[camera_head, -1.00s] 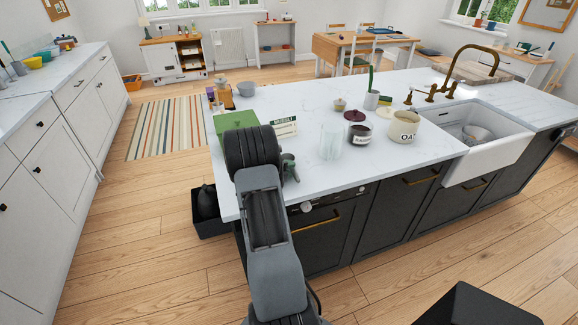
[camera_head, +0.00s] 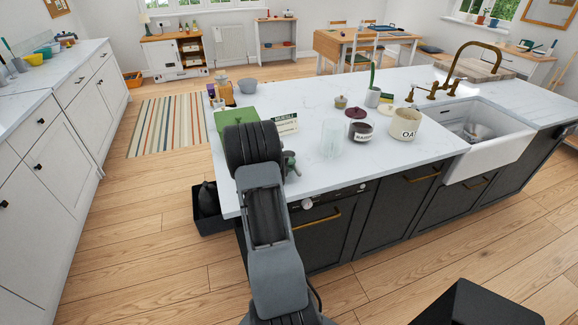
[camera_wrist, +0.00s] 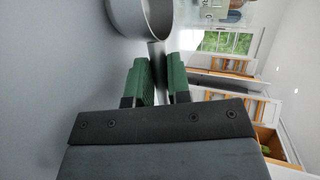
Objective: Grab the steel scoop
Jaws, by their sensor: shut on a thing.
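The steel scoop (camera_wrist: 143,14) shows at the top of the wrist view as a round, shiny metal cup, cut off by the frame edge. Its narrow metal handle (camera_wrist: 156,56) runs down between the green fingers of my gripper (camera_wrist: 160,80). My gripper is shut on this handle. The fingers hide the lower part of the handle. In the head view my arm's dark wrist is over the near left end of the island counter (camera_head: 300,190) and hides the scoop.
A green box (camera_head: 236,118), a small card sign (camera_head: 287,124), a clear glass (camera_head: 331,138), a dark-lidded jar (camera_head: 361,130) and a cream oats tin (camera_head: 405,123) stand near my arm. The white sink (camera_head: 500,160) is at right. A black bin (camera_head: 210,218) stands on the floor at left.

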